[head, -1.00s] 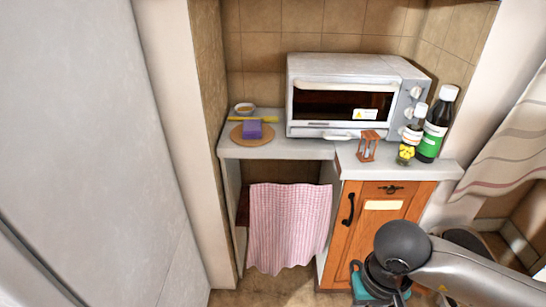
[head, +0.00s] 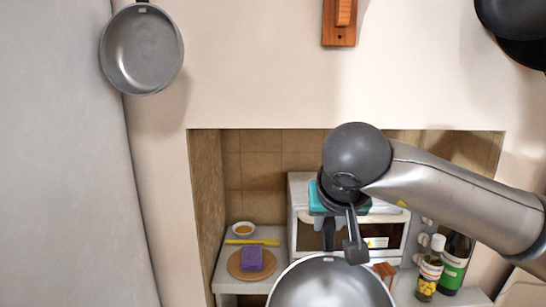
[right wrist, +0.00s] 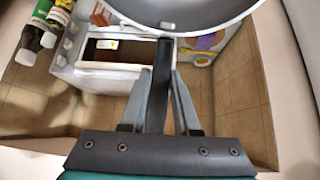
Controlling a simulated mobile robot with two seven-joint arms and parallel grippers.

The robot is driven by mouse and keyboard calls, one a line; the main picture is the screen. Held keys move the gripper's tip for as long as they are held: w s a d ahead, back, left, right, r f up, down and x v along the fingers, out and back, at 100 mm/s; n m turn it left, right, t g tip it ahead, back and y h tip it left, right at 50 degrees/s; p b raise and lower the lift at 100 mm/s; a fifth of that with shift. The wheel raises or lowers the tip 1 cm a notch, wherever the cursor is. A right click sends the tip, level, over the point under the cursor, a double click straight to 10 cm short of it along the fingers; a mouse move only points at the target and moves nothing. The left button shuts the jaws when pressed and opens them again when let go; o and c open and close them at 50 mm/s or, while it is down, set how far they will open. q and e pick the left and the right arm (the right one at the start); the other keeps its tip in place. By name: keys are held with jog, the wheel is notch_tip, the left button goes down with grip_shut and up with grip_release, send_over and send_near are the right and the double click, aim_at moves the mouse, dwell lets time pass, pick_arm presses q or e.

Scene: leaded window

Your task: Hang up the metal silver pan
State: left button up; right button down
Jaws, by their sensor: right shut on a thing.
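The silver metal pan (head: 330,285) is in the air at the bottom of the head view, its lower part cut off by the frame. My right gripper (head: 342,238) is shut on its handle. In the right wrist view the dark handle (right wrist: 158,100) runs between the two fingers (right wrist: 161,80), and the pan's silver bowl (right wrist: 190,14) is at the top edge. A wooden wall piece (head: 340,30) is at the top of the head view, partly cut off. My left gripper is out of view.
A grey pan (head: 141,50) hangs on the wall at left, and dark pans (head: 515,25) at upper right. Below, the niche holds a toaster oven (head: 300,190), bottles (head: 456,262), a purple sponge (head: 251,259) on a round board, and a small bowl (head: 243,229).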

jog(key=s+a+r+t+p, duration=0.2)
jog(key=a+r, duration=0.1)
jog(key=r, duration=1.1)
jog(key=s+a+r+t+p, duration=0.1)
jog(key=s+a+r+t, duration=0.2)
jog(key=r, duration=1.1)
jog(key=s+a+r+t+p, duration=0.2)
jog(key=a+r+t, duration=0.1)
jog(key=r, duration=1.1)
jog(key=shift+s+r+p, duration=0.2)
jog(key=shift+p, duration=0.15)
jog(key=w+p, duration=0.9)
jog(key=w, duration=0.6)
jog(key=shift+w+r+p, duration=0.25)
jog(key=shift+r+p, duration=0.15)
jog(key=shift+r, duration=0.05)
jog(key=shift+a, duration=0.1)
